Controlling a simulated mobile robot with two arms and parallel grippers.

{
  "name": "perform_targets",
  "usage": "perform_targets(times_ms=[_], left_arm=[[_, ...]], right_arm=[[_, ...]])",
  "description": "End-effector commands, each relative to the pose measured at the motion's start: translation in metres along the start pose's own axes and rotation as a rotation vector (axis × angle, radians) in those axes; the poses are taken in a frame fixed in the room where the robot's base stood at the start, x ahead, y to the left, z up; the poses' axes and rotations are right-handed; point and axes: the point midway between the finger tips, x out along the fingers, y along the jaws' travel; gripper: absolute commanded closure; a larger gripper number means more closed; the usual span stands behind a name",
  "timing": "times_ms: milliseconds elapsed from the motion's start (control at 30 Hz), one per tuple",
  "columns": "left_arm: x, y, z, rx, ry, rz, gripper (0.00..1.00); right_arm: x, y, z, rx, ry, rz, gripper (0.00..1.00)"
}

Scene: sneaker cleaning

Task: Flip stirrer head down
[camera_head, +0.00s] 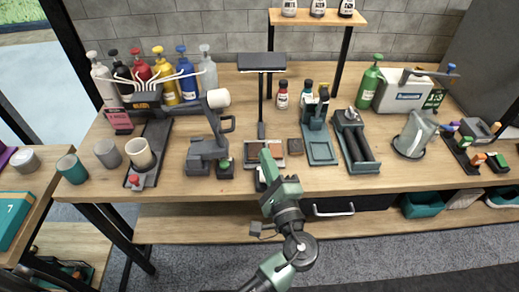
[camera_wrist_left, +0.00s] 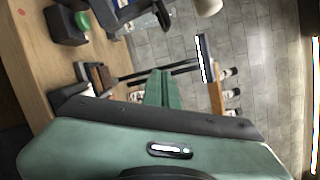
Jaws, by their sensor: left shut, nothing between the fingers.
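The dark grey stirrer (camera_head: 207,140) stands on the wooden table left of the middle. Its head appears tipped up, with a white cylindrical end (camera_head: 218,98) high at the top. In the left wrist view, part of the stirrer (camera_wrist_left: 150,14) shows at the top edge, cut off, with the white end (camera_wrist_left: 207,6) beside it. My left gripper (camera_head: 267,163) is at the table's front edge, right of the stirrer and apart from it. Its green fingers (camera_wrist_left: 163,90) are together and empty. My right gripper is in neither view.
A small block with a green top (camera_head: 224,167) stands at the stirrer's front right. A tall black lamp stand (camera_head: 262,65) rises behind my left gripper. Pump bottles (camera_head: 163,66) and cups (camera_head: 107,153) are at left; a green press (camera_head: 318,140) is at right.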

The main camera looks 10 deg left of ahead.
Motion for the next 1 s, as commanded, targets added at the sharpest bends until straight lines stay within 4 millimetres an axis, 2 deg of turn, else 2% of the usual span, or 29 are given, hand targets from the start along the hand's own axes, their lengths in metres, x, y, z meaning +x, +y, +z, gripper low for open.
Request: perform_targets(times_ms=[200, 400, 500, 633, 1000], left_arm=[[0.048, -0.005, 0.002, 0.002, -0.003, -0.003, 1.00], [0.087, -0.004, 0.005, 0.002, -0.002, 0.000, 1.00], [0.088, -0.004, 0.022, 0.003, 0.000, 0.000, 1.00], [0.091, -0.002, 0.034, 0.001, 0.000, 0.000, 1.00], [0.091, 0.001, 0.039, -0.001, 0.001, 0.001, 1.00]], right_arm=[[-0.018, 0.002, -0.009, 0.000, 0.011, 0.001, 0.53], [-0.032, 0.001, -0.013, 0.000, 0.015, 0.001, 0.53], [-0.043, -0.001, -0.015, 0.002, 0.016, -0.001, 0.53], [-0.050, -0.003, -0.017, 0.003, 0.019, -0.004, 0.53], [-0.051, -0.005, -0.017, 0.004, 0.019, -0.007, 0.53]])
